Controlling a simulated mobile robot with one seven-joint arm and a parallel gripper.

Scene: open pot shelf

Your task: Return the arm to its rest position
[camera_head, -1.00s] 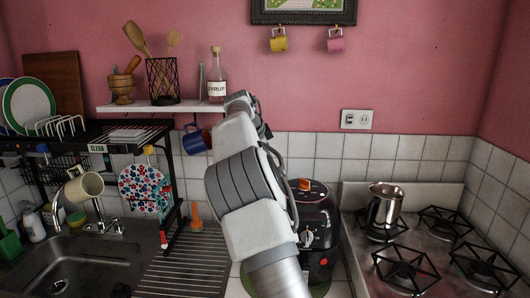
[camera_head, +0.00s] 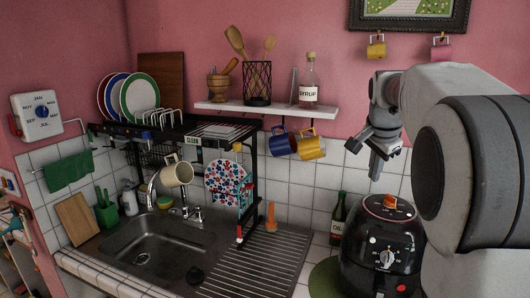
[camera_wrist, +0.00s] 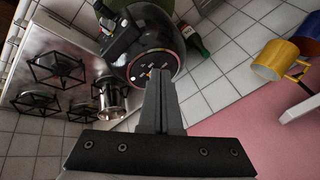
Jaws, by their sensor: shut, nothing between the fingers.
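My gripper (camera_head: 375,172) hangs in the right half of the head view, in front of the tiled wall and above the black cooker (camera_head: 380,255). Its fingers point down, are together and hold nothing. In the wrist view my gripper's fingers (camera_wrist: 161,78) are closed, with the cooker (camera_wrist: 138,48) beyond their tips. My arm fills the right side of the head view and hides what is behind it.
A blue mug (camera_head: 280,142) and a yellow mug (camera_head: 311,146) hang under the white shelf (camera_head: 268,110), left of my gripper. A green bottle (camera_head: 338,216) stands beside the cooker. The stove (camera_wrist: 58,75) shows in the wrist view. The sink (camera_head: 155,252) is at lower left.

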